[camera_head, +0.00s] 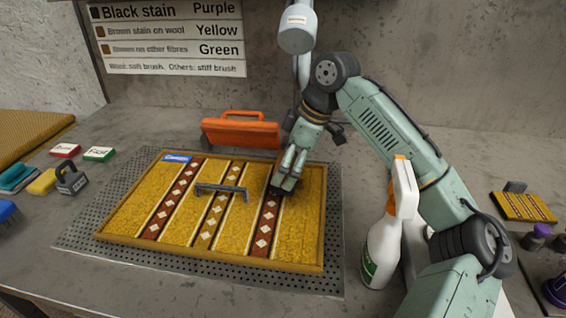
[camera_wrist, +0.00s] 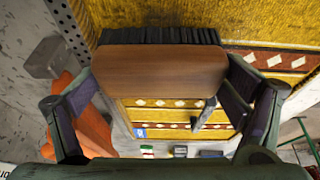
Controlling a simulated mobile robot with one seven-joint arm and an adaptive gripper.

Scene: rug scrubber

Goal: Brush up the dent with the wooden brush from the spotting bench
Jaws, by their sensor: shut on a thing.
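The wooden brush (camera_wrist: 158,72), a brown block with dark bristles along one edge, is between my gripper's two fingers (camera_wrist: 165,95) in the wrist view. My gripper (camera_head: 281,190) is shut on it. In the head view my gripper is low over the right part of the yellow rug (camera_head: 300,215), at the right red stripe with white diamonds. The brush is mostly hidden by the fingers there. The bristles face the rug pile, but I cannot tell whether they touch it. I cannot make out a dent. A grey bar handle (camera_head: 222,189) is on the rug's middle.
The rug lies on a perforated grey mat (camera_head: 90,236). An orange case (camera_head: 240,133) stands behind it. A white spray bottle (camera_head: 385,235) stands at the right, close to my arm. Sponges, a grey weight (camera_head: 71,179) and small red and green boxes lie at the left.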

